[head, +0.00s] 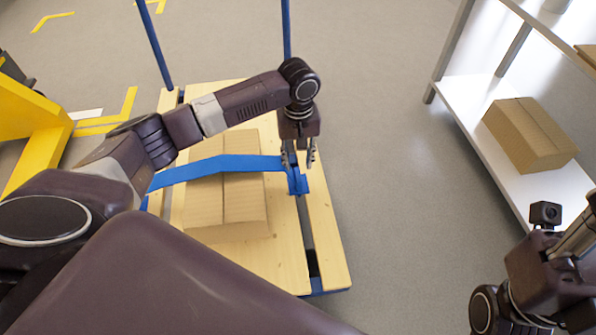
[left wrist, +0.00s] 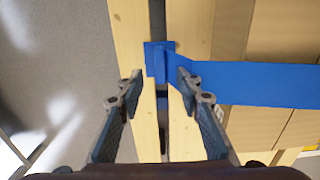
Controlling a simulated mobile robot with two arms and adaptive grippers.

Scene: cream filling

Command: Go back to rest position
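My left gripper (head: 299,158) points down over the right side of the wooden platform cart (head: 287,260). Its two fingers are apart with nothing gripped between them, and the left wrist view shows them open (left wrist: 157,88). Just beyond the fingertips is the end of a blue strap (head: 228,163), lying at a slot between the planks. The strap also shows in the left wrist view (left wrist: 262,84). It runs across a cardboard box (head: 222,210) on the cart. Part of my right arm is at the lower right of the head view, but I cannot see its fingers.
A white shelf (head: 492,165) with a cardboard box (head: 530,135) stands on the right. A yellow structure (head: 30,125) is at the left edge. Blue posts (head: 286,30) rise at the cart's far end. Grey floor (head: 395,200) is clear between cart and shelf.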

